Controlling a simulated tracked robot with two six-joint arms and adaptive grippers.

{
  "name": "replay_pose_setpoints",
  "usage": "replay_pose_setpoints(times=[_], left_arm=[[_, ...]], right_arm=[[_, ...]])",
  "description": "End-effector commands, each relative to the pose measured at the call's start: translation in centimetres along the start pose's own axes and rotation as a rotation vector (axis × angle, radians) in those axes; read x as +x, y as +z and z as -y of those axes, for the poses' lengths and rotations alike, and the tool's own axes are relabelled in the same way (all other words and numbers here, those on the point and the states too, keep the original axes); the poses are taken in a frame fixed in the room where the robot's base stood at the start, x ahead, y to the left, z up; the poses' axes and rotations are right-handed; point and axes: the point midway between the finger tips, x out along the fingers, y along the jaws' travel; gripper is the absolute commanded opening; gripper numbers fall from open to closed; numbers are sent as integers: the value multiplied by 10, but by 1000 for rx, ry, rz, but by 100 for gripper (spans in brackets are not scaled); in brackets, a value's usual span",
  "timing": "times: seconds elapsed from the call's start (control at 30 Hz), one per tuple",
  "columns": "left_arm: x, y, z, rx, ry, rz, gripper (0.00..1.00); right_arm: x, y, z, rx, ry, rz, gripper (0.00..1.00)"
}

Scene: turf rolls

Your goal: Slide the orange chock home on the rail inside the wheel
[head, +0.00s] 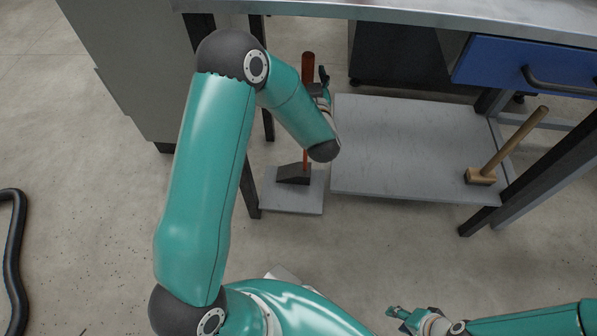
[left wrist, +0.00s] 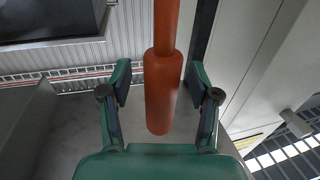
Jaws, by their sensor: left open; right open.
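An upright orange rod with a thicker orange grip (head: 308,66) rises from a dark wedge (head: 293,175), which sits on a small grey plate (head: 291,201) near the floor; this looks like the chock. In the left wrist view the orange grip (left wrist: 161,95) stands between the spread fingers of my left gripper (left wrist: 157,80), with gaps on both sides. In the head view my left gripper (head: 320,86) is open beside the grip, partly hidden by my left arm. My right gripper (head: 401,314) is open and empty at the lower right. I cannot make out a wheel or a rail.
A workbench (head: 400,18) with a blue drawer (head: 500,66) stands over a grey lower shelf (head: 405,150). A wooden mallet (head: 482,176) rests at the shelf's right. Dark bench legs stand close around the wedge. A black hose (head: 14,240) lies at the left on open floor.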

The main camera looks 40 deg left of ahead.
Motion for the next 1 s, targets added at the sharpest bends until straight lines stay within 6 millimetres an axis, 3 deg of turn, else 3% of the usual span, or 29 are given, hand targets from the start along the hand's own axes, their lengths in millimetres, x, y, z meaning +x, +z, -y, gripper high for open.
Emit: replay_pose_setpoints(times=[0.17,0.53,1.0], left_arm=[[0,0,0,0,1,0,60],[-1,0,-1,0,2,0,0],[0,-5,-2,-3,2,-9,0]], right_arm=[[0,0,0,0,0,0,44],[0,0,0,0,0,0,44],[-1,0,0,0,0,0,44]])
